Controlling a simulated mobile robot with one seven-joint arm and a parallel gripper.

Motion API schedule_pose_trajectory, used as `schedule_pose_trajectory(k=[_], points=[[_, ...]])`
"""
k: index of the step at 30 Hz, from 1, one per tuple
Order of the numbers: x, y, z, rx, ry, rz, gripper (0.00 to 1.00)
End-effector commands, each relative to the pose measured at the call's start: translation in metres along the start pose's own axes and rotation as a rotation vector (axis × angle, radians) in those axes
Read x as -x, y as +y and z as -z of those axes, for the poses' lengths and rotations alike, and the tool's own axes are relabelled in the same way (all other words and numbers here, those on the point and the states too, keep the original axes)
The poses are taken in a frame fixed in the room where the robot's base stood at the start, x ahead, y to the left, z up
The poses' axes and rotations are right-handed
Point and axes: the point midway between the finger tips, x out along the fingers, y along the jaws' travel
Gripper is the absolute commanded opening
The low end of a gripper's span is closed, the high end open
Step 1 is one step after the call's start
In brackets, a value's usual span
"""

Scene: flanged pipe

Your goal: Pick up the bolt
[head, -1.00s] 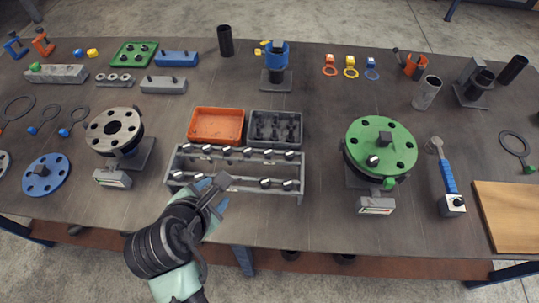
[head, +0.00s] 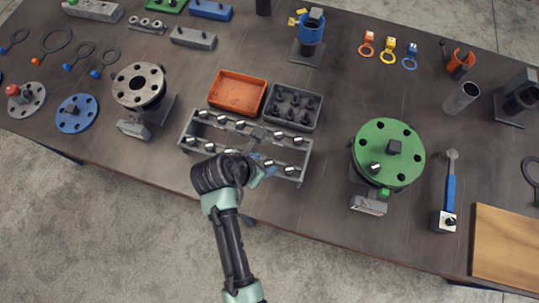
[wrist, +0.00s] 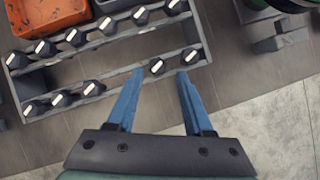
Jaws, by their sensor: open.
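Dark-headed bolts with pale marks stand in two rows on a grey rack (head: 305,165). In the wrist view, one front-row bolt (wrist: 157,66) shows between and just beyond my fingertips, with another (wrist: 190,56) by the right fingertip. My gripper (wrist: 160,73) is open, its blue fingers pointing at the front rail, with nothing held. In the head view my gripper (head: 258,150) is over the front right part of the rack. My wrist and arm hide part of the front row there. The frames do not show which bolt is meant.
Behind the rack are an orange tray (head: 238,108) and a grey bin (head: 312,113) holding dark parts. A green flange (head: 405,165) with a bolt on it stands to the right, a grey flange (head: 127,98) to the left. The table's front edge is close to the rack.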

Motion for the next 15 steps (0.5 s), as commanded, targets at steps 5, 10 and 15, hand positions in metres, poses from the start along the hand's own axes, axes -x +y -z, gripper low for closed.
schedule_pose_trajectory(k=[5,10,15], points=[[-0.008,0.001,0.001,0.0,0.0,0.0,0.52],[-0.028,0.003,0.004,0.0,0.001,0.001,0.52],[-0.048,0.004,0.006,-0.001,-0.001,-0.001,0.52]])
